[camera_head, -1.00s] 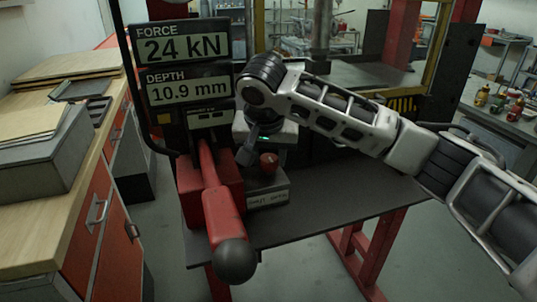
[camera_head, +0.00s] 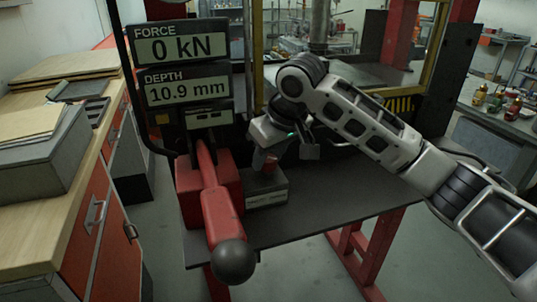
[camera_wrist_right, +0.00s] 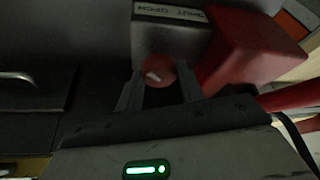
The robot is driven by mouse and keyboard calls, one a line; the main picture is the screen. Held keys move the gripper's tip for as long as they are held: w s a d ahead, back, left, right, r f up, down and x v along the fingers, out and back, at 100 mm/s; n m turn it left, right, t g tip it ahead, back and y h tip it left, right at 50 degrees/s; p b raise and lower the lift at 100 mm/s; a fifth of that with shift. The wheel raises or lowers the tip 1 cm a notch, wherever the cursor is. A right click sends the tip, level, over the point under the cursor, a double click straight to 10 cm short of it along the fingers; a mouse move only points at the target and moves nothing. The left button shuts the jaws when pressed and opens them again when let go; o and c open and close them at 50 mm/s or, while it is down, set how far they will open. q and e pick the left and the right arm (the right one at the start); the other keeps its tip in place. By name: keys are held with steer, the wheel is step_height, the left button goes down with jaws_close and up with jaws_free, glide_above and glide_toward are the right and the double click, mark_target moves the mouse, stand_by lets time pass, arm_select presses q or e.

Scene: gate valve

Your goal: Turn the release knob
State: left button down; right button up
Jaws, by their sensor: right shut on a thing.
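The red release knob (camera_wrist_right: 156,70) with a white mark sits on a grey box (camera_head: 266,188) with a SHUT/OPEN label (camera_wrist_right: 170,13). In the head view my right gripper (camera_head: 267,160) is at the box, its wrist tilted, and hides most of the knob. In the right wrist view the fingers of my right gripper (camera_wrist_right: 160,88) stand on either side of the knob and are shut on it. The display panel (camera_head: 183,65) reads 0 kN and 10.9 mm. My left gripper is not in view.
A red lever (camera_head: 221,215) with a black ball end sticks out just left of the box. The dark press table (camera_head: 330,205) is clear to the right. A wooden workbench (camera_head: 62,215) stands at the left.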

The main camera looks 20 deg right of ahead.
steer(key=n, duration=0.2)
steer(key=n+y, duration=0.1)
steer(key=n, duration=0.1)
steer(key=shift+w+d+n+g+y, duration=0.1)
steer(key=shift+d+n+g+y, duration=0.05)
steer(key=shift+n+g+y, duration=0.55)
steer(key=shift+n+g, duration=0.3)
steer(key=shift+n, duration=1.1)
steer(key=o, duration=1)
arm_select(q)
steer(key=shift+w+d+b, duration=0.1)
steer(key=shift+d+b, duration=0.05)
steer(key=shift+b, duration=0.3)
arm_select(e)
steer(key=v, duration=1.6)
steer(key=shift+w, duration=0.15)
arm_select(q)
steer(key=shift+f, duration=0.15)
